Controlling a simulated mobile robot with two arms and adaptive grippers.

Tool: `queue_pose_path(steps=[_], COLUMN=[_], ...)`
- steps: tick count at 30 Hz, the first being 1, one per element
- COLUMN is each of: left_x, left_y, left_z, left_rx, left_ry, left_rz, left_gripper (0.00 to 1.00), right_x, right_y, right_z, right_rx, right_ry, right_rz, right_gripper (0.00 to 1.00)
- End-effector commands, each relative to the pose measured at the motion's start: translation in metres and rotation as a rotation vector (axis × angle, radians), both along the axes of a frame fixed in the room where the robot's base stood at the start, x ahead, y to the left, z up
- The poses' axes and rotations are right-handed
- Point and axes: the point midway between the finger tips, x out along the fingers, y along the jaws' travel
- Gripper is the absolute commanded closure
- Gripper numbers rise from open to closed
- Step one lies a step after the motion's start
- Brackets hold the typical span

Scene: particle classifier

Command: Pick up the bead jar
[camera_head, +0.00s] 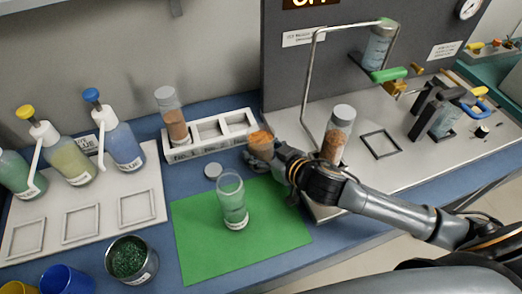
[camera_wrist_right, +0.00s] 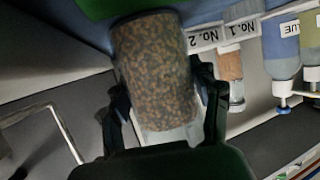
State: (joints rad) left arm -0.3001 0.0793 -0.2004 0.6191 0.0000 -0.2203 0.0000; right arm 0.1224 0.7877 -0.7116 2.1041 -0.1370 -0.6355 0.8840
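The bead jar (camera_head: 259,150), with orange-brown beads showing at its top, is at the tip of my right gripper (camera_head: 275,154), near the right end of the white rack. In the right wrist view the jar (camera_wrist_right: 155,72) is large and full of brown beads. The fingers of my right gripper (camera_wrist_right: 163,100) lie along both its sides and look shut on it. I cannot tell whether its base touches anything. My left gripper is not in view.
A clear cup (camera_head: 232,205) stands on the green mat (camera_head: 190,235), with a loose grey lid (camera_head: 213,170) nearby. The white rack (camera_head: 190,155) holds an orange-filled capped jar (camera_head: 172,118). Another capped bead jar (camera_head: 338,135) stands behind my right arm. Pump bottles (camera_head: 122,145) are left.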

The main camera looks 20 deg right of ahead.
Motion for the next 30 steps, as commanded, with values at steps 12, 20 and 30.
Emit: queue_pose_path(steps=[12, 20, 30], left_x=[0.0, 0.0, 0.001], left_y=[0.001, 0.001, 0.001], left_z=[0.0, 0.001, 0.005], left_rx=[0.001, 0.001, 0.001], left_ry=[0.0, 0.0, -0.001], left_rz=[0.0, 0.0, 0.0], left_gripper=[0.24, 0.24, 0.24], right_x=[0.0, 0.001, -0.001], right_y=[0.0, 0.0, 0.0], right_z=[0.002, 0.01, 0.035], right_rx=[0.001, 0.001, 0.001], right_ry=[-0.002, -0.005, -0.004], right_rz=[0.0, 0.0, 0.001], right_gripper=[0.83, 0.83, 0.83])
